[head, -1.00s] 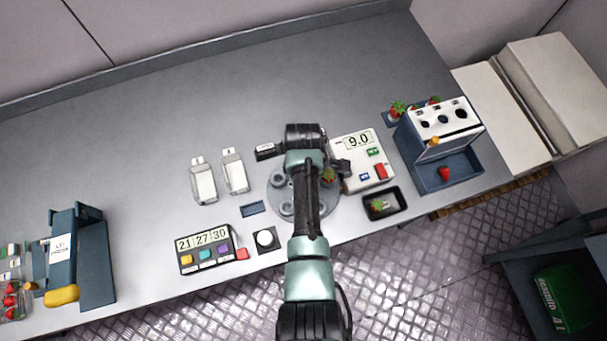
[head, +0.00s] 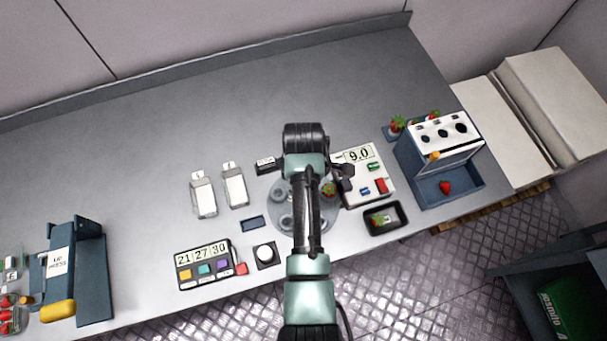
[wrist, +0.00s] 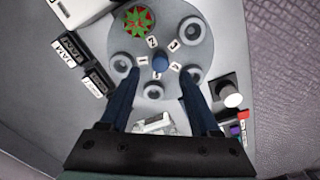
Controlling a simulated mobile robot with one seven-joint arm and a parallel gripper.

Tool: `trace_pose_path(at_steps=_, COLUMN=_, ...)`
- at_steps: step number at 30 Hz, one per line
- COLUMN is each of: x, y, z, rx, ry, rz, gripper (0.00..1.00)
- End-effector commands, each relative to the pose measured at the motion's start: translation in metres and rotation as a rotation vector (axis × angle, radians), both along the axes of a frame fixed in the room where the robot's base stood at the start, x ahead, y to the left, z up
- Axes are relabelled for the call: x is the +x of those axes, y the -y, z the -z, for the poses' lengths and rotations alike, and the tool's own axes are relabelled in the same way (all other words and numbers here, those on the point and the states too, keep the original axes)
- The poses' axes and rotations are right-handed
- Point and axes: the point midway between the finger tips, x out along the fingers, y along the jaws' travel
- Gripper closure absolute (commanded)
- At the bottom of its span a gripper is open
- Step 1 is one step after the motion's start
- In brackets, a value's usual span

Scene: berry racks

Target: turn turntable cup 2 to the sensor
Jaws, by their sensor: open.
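The round grey turntable (wrist: 205,50) lies under my gripper, with several ring-shaped cups around a blue centre knob (wrist: 160,63). Number tags sit around the knob. A strawberry (wrist: 137,20) stands in the cup by tag 2 (wrist: 152,41), at the upper left in the wrist view. My gripper (wrist: 159,76) is open and empty, its two dark blue fingers apart on either side of the knob's near side. In the head view my arm covers much of the turntable (head: 276,214) and hides the fingertips. I cannot tell which part is the sensor.
A scale reading 9.0 (head: 385,200) stands right of the turntable, with a black tray (head: 400,228) in front. Small black labelled boxes (wrist: 97,80) sit left of the turntable in the wrist view. A white round button (head: 265,252) and a display panel (head: 203,270) are at the front left.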

Motion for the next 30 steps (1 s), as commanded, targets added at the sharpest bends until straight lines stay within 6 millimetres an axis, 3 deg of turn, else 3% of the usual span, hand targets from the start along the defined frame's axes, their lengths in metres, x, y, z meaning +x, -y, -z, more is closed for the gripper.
trace_pose_path(at_steps=6, x=0.002, y=0.000, z=-0.045, rx=0.001, ry=0.006, rz=0.000, gripper=0.37)
trace_pose_path(at_steps=12, x=0.001, y=0.000, z=-0.073, rx=0.000, ry=0.003, rz=0.000, gripper=0.37)
trace_pose_path(at_steps=30, x=0.000, y=0.000, z=-0.082, rx=0.000, ry=0.000, rz=0.000, gripper=0.37)
